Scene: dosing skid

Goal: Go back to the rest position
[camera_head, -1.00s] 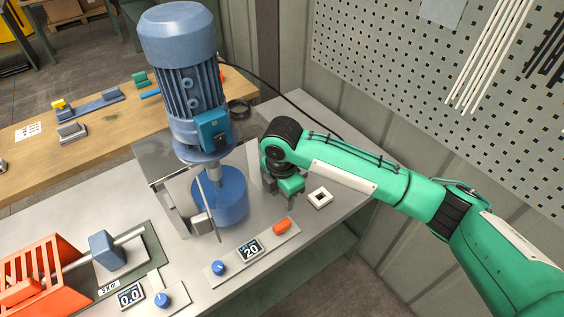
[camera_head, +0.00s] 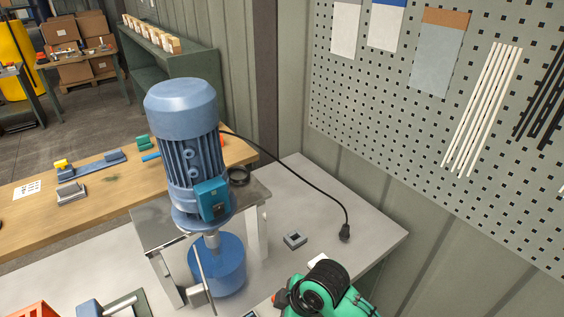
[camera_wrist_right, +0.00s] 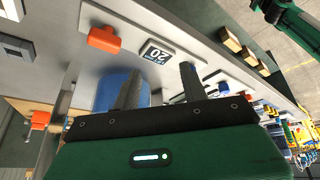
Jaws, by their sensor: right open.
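My right gripper (camera_wrist_right: 160,85) shows in the right wrist view, with two dark fingers apart and nothing between them. In the head view only my green right wrist shows at the bottom edge; its fingers are hidden or out of frame. My left gripper is in neither view. The right gripper is near the front control strip with the display reading 20 (camera_wrist_right: 157,53) and an orange knob (camera_wrist_right: 104,39). I cannot tell its exact distance from them.
A blue motor (camera_head: 185,150) stands above a blue pot (camera_head: 218,268) on the grey bench. A black plug (camera_head: 345,232) on a cable and a small grey block (camera_head: 295,240) lie on the bench's right part. A perforated wall panel (camera_head: 400,110) bounds the right.

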